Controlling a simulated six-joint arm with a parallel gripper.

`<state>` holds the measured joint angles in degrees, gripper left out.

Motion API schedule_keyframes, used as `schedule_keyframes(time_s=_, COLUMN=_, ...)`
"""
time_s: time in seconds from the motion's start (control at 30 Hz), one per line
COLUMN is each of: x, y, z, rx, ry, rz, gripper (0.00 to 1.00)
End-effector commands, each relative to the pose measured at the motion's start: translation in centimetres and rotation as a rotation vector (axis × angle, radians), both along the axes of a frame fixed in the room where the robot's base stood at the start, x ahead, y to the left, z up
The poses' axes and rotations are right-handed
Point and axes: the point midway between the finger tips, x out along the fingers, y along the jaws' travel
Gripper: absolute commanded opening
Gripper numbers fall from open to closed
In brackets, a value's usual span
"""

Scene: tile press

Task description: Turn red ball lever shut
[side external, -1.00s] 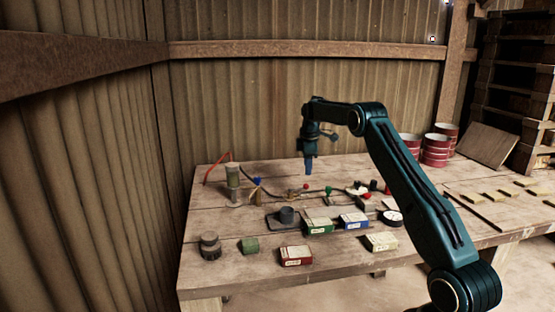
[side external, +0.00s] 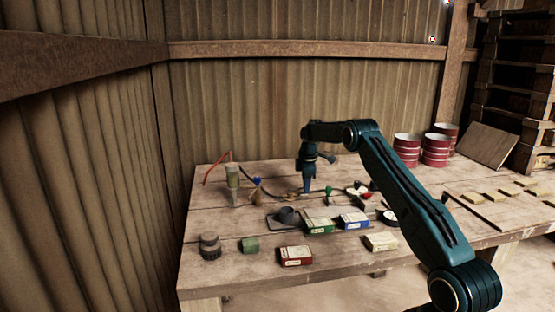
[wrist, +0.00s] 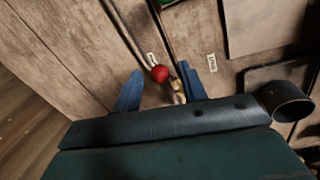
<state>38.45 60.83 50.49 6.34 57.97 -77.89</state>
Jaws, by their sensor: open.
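The red ball (wrist: 160,73) of the lever shows in the wrist view, with a small brass fitting (wrist: 178,88) on a pipe right beside it. My gripper (wrist: 160,76) is open, with one blue finger on each side of the ball. I see a gap on the left; the right finger is close to the brass fitting, and I cannot tell whether it touches. In the side view my gripper (side external: 307,190) points down at the pipe line on the bench and hides the ball there.
A green ball (side external: 328,189) and a blue-topped part (side external: 256,181) stand along the same line. A green box (side external: 319,222), a blue box (side external: 353,220) and a dark round cup (side external: 287,214) sit in front. Small labels (wrist: 212,62) lie near the pipe.

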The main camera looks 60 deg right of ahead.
Motion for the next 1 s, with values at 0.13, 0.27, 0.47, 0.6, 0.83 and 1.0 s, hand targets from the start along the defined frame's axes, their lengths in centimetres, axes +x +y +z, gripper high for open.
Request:
schedule_keyframes(time_s=0.13, x=0.0, y=0.0, z=0.0, rx=0.0, ry=0.0, rz=0.0, gripper=0.18)
schedule_keyframes(time_s=0.27, x=0.0, y=0.0, z=0.0, rx=0.0, ry=0.0, rz=0.0, gripper=0.0)
schedule_keyframes(time_s=0.47, x=0.0, y=0.0, z=0.1, rx=0.0, ry=0.0, rz=-0.002, gripper=0.0)
schedule_keyframes(time_s=0.6, x=-0.1, y=0.1, z=0.1, rx=0.0, ry=0.0, rz=-0.018, gripper=0.0)
schedule_keyframes(time_s=0.83, x=-0.3, y=0.5, z=0.1, rx=-0.001, ry=0.0, rz=-0.097, gripper=0.0)
schedule_keyframes(time_s=1.0, x=-0.7, y=1.1, z=0.1, rx=0.0, ry=0.0, rz=-0.204, gripper=0.0)
